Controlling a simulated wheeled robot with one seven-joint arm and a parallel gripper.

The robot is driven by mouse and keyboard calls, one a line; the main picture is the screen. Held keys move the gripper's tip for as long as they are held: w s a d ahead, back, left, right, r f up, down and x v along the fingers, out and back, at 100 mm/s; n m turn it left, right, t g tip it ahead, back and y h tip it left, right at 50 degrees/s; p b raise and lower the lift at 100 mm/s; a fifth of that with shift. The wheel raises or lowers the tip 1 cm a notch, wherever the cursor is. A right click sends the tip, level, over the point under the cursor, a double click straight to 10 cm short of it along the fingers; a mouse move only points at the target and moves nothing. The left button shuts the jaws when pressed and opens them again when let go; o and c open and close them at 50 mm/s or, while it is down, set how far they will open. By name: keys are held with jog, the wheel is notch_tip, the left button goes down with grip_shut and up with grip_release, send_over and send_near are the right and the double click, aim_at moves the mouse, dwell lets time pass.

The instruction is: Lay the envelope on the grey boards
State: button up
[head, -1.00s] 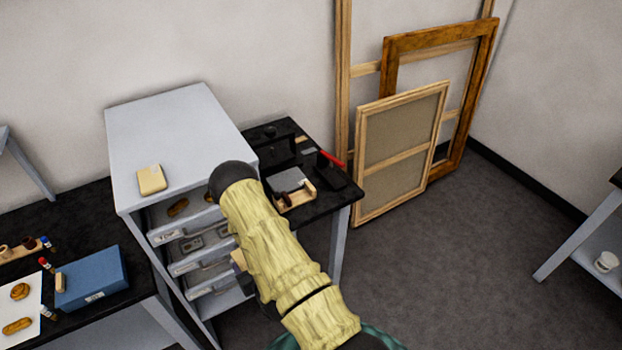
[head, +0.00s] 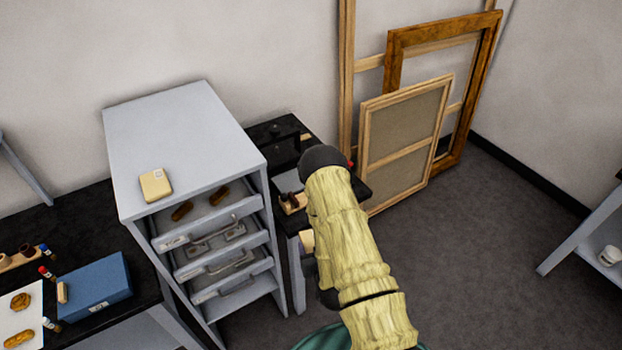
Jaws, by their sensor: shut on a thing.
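A cream, flat-looking piece, which I take to be the envelope (head: 307,241), shows at the left edge of my pale yellow arm, in front of the black side table. Most of it is hidden behind the arm. My gripper is largely hidden by the arm too; it is shut on this piece, which travels with it. A small grey slab, perhaps the grey boards (head: 288,182), shows on the black table beside a small wooden holder. My arm covers much of that area.
A grey cabinet (head: 185,135) with open drawers stands left of my arm, a cream packet (head: 155,185) on top. The black side table (head: 270,135) holds dark items. Framed canvases (head: 405,130) lean on the wall. A blue box (head: 95,287) lies lower left.

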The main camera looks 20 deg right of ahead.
jog(key=shift+d, duration=0.4)
